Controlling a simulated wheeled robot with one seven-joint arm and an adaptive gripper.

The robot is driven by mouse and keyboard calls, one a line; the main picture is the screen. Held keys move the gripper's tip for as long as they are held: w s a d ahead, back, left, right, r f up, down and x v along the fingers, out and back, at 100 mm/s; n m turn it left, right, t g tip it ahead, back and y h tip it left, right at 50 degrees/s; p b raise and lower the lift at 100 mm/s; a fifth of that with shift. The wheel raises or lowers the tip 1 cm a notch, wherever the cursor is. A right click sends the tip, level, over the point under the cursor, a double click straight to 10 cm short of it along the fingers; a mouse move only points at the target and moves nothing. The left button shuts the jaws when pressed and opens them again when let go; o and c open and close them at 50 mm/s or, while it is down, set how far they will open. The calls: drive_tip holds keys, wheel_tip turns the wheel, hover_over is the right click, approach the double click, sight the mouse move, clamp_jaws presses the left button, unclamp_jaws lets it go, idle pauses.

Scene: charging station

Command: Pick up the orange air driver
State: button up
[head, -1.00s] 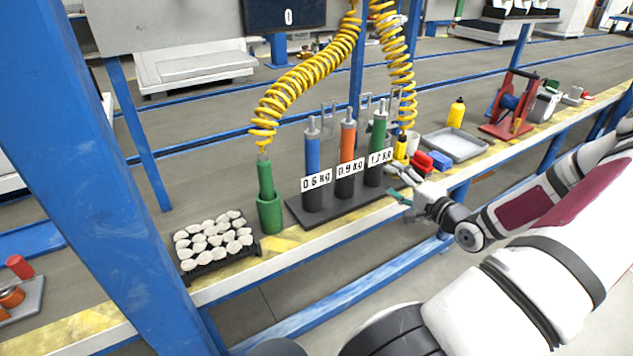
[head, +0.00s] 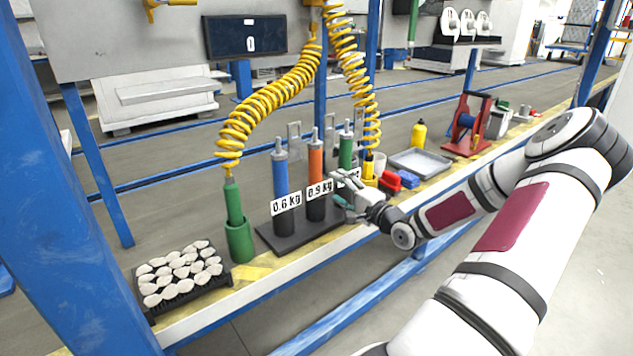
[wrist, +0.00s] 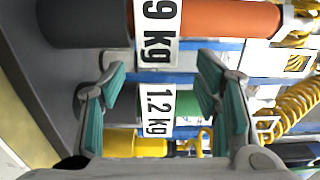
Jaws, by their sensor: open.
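The orange air driver (head: 315,161) stands upright in a dark holder labelled 0.9 kg, between a blue driver (head: 280,174) and a green driver (head: 345,152). My gripper (head: 340,192) is just in front of the rack, near the orange and green drivers, and partly covers the green one's label. In the wrist view the orange driver (wrist: 232,18) lies across the top with its 0.9 kg label partly cut off. My open gripper (wrist: 163,92) has its teal fingers spread below it in that view, with the green driver (wrist: 180,104) showing between them. Nothing is held.
A second green driver (head: 234,206) hangs on a yellow coiled hose (head: 262,105) in a green holder at left. A black tray of white pieces (head: 180,277) is at the bench's near left. A grey tray (head: 420,163), red and blue blocks and a yellow bottle (head: 419,134) stand right of the rack.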

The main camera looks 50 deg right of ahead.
sight(332, 184)
drive_tip(key=shift+b+x, duration=0.85)
drive_tip(key=shift+x, duration=1.1)
drive_tip(key=shift+a+f, duration=0.1)
drive_tip(key=shift+a, duration=0.05)
clamp_jaws()
